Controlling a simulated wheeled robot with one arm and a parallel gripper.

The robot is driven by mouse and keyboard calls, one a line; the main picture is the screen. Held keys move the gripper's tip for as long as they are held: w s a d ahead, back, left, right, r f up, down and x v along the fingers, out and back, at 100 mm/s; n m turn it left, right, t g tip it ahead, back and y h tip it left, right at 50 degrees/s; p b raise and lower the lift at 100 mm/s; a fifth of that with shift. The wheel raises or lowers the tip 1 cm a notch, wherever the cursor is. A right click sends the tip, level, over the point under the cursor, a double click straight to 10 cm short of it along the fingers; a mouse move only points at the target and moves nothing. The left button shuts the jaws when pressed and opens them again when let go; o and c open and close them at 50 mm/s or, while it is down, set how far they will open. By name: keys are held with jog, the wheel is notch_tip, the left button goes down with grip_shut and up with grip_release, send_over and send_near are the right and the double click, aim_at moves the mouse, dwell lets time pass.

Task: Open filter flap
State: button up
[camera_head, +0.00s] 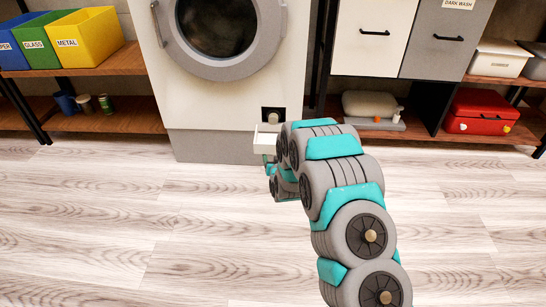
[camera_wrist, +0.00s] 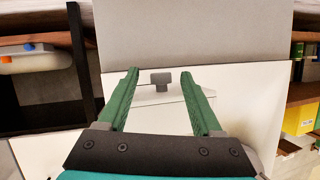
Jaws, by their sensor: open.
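In the head view a small dark filter recess (camera_head: 273,115) with a round grey knob in it shows low on the washing machine's front. The white filter flap (camera_head: 267,139) stands folded out below the recess, so it is at least partly open. In the wrist view a grey tab (camera_wrist: 160,78) and the white flap surface (camera_wrist: 157,100) lie between the fingers. My gripper (camera_wrist: 162,75) is open, with a green finger on each side of the tab and apparent gaps to it. My arm hides most of the gripper in the head view.
The white washing machine (camera_head: 177,92) stands on a grey plinth (camera_head: 215,146). Shelves with yellow (camera_head: 88,38) and other bins are on the left. Drawers (camera_head: 372,32) and a red case (camera_head: 480,111) are on the right. The wooden floor (camera_head: 110,215) in front is clear.

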jog(key=v, duration=0.6)
jog(key=shift+p, duration=0.3)
jog(key=shift+d, duration=0.1)
jog(key=s+d+r+g+h+p, duration=0.1)
jog(key=s+d+r+g+p, duration=0.25)
jog(key=s+r, duration=0.5)
jog(key=s+d+r+g+p, duration=0.3)
jog(key=s+d+r+g, duration=0.1)
jog(key=s+r, duration=0.45)
jog(key=s+d+r+g+p, duration=0.1)
jog(key=s+r, duration=0.4)
jog(key=s, duration=0.7)
jog(key=s+d+r+g+h+p, duration=0.1)
jog(key=s+d+r+g, duration=0.3)
jog(key=s, duration=0.8)
jog(key=s+d+r+g+p, duration=0.3)
jog(key=s+r, duration=0.5)
jog(key=s, duration=0.4)
jog(key=shift+h, duration=0.3)
